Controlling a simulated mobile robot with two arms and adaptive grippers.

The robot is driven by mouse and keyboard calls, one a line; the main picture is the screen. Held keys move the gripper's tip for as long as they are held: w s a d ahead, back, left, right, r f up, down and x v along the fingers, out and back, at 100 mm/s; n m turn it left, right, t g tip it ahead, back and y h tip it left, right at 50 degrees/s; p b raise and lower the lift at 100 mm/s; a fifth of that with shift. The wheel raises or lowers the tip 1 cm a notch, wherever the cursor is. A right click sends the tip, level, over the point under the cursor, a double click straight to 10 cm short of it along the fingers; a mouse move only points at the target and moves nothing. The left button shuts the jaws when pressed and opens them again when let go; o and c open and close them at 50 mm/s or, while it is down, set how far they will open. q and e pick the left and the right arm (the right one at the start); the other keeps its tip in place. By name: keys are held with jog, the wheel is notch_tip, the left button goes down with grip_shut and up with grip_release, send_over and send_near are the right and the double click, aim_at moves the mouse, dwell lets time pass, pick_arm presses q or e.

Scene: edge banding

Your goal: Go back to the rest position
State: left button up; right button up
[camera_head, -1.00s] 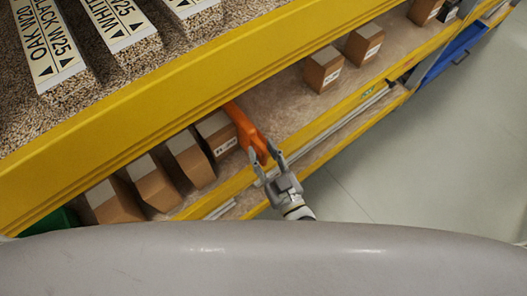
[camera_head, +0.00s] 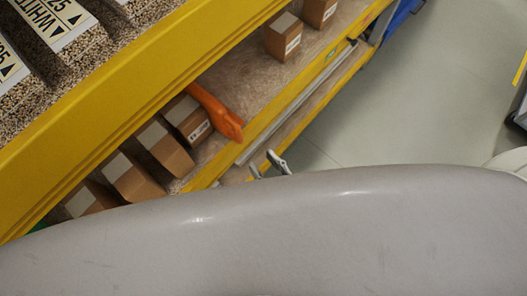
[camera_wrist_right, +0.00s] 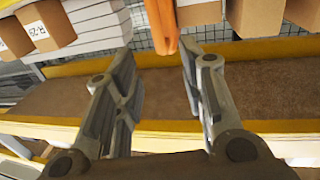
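My right gripper (camera_head: 269,165) shows at the edge of my grey body in the head view, with only its fingertips visible. In the right wrist view my right gripper (camera_wrist_right: 160,62) is open, its two fingers wide apart with nothing between them. An orange tool (camera_head: 214,112) lies on the shelf in the head view, its end at the shelf's front edge. It also shows in the right wrist view (camera_wrist_right: 163,22), beyond the fingertips and apart from them. My left gripper is in neither view.
Several cardboard boxes (camera_head: 164,148) stand left of the orange tool, and more boxes (camera_head: 283,38) stand further right on the shelf. A yellow beam (camera_head: 130,92) runs above. The grey floor (camera_head: 420,105) to the right is clear, with a dark object (camera_head: 520,115) at the far right edge.

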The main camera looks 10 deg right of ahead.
dwell(0.3)
jog(key=s+d+f+m+g+h+b, duration=0.1)
jog(key=s+d+f+g+h, duration=0.3)
jog(key=f, duration=1.2)
jog(key=s+d+f+g+h+b, duration=0.15)
jog(key=d+f+g, duration=0.3)
jog(key=f, duration=1.05)
pick_arm(q)
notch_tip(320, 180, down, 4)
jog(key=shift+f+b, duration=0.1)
jog(key=shift+b, duration=0.75)
pick_arm(e)
jog(key=s+d+f+m+g+h, duration=0.2)
jog(key=s+d+f+g, duration=0.4)
jog(key=s+d+f, duration=0.4)
jog(key=s+f, duration=0.4)
jog(key=s, duration=0.1)
jog(key=shift+h, duration=0.35)
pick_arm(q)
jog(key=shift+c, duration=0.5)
pick_arm(e)
jog(key=shift+f+g, duration=0.1)
jog(key=shift+g, duration=0.15)
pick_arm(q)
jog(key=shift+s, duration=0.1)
